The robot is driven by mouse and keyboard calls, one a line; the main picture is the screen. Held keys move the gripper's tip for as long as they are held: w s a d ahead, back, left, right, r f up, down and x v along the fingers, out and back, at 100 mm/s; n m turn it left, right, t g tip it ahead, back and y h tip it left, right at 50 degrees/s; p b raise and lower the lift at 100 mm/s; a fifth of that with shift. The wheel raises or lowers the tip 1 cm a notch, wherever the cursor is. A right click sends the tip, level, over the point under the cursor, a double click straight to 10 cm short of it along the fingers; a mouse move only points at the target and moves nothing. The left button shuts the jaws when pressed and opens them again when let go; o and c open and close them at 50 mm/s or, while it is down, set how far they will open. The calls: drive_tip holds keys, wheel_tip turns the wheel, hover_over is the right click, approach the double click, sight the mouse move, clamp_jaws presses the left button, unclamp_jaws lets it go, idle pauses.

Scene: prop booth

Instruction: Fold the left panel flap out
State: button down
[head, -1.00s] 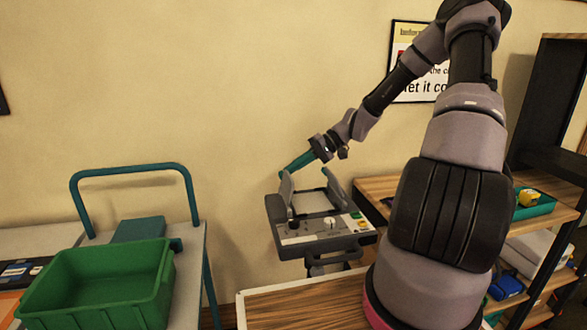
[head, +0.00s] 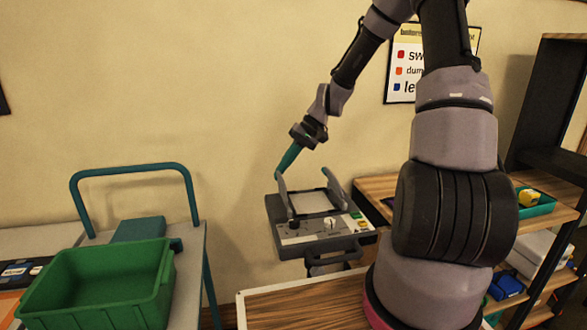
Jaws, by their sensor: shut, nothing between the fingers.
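The grey control panel (head: 298,238) with knobs and coloured buttons stands on a stand in the middle of the head view. Its left flap (head: 282,194) stands up along the left edge of the pale centre plate (head: 313,202). A second flap (head: 336,187) stands up on the right edge. My gripper (head: 279,172) has teal fingers, shut and empty, pointing down and left. The fingertips are at the top of the left flap; I cannot tell whether they touch it.
A green bin (head: 95,285) sits on a cart with a teal handle (head: 130,170) at the left. A wooden table (head: 300,305) is in front of the panel. A shelf unit with a teal tray (head: 538,203) stands at the right.

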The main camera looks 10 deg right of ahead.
drive_tip(key=a+h, duration=0.2)
drive_tip(key=h, duration=0.1)
drive_tip(key=shift+a+r, duration=0.1)
drive_tip(key=shift+a, duration=0.1)
drive_tip(key=a+h, duration=0.1)
drive_tip(key=h, duration=0.1)
drive_tip(key=a+h, duration=0.1)
drive_tip(key=h, duration=0.1)
drive_tip(key=shift+a+f, duration=0.2)
drive_tip(key=shift+f, duration=0.15)
drive_tip(key=shift+a+f+h, duration=0.45)
drive_tip(key=shift+a+h, duration=0.2)
drive_tip(key=shift+h, duration=0.55)
drive_tip(key=shift+a+f+h, duration=0.85)
drive_tip(key=shift+f+h, duration=0.15)
drive_tip(key=shift+h, duration=0.5)
drive_tip(key=shift+r, duration=0.1)
drive_tip(key=shift+r, duration=0.75)
